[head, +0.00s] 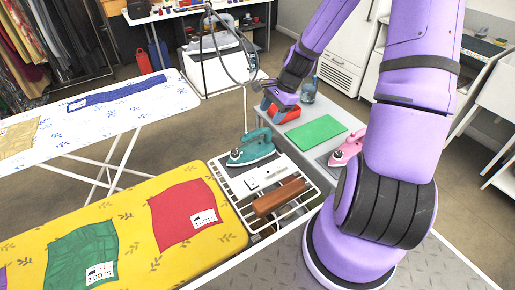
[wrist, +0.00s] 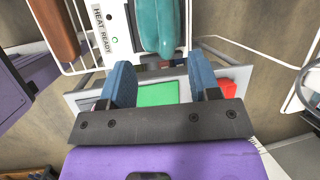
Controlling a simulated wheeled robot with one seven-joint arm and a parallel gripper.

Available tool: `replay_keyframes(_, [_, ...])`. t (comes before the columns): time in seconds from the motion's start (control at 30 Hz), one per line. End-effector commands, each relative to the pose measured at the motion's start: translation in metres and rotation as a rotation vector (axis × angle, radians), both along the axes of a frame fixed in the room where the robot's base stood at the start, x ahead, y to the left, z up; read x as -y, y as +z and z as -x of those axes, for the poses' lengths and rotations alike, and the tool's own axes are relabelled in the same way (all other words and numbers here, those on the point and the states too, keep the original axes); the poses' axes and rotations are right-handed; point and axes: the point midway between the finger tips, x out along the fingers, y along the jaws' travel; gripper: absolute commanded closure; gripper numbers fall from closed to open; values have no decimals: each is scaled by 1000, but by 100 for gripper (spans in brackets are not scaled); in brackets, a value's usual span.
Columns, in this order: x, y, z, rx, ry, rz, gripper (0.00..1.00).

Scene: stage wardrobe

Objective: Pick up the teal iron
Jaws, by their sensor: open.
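The teal iron (head: 252,149) stands on a dark rest plate at the far end of the white wire rack in the head view. In the wrist view part of the iron (wrist: 157,24) shows at the top, beyond my fingers. My gripper (wrist: 150,82) has its two blue fingers apart with nothing between them. In the head view my gripper (head: 285,98) is behind the iron and to its right, above the grey side table.
A wooden-handled brush (head: 278,197) and a white "HEAT READY" panel (wrist: 115,30) are beside the iron. A pink iron (head: 347,148), a green mat (head: 316,131) and a red thing (head: 286,114) are on the side table (head: 300,157). A yellow ironing board (head: 135,205) is at left.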

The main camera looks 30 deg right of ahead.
Motion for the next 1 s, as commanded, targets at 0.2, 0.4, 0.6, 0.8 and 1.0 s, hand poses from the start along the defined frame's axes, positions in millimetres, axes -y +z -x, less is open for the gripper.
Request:
replay_keyframes(0.2, [2, -15, -4, -11, -64, -43, 44])
replay_keyframes(0.4, [-9, -38, -8, -12, -62, -45, 44])
replay_keyframes(0.6, [-17, -58, -13, -11, -62, -43, 44])
replay_keyframes(0.8, [-20, -68, -16, -11, -63, -43, 44])
replay_keyframes(1.0, [-29, -91, -25, -12, -61, -43, 44])
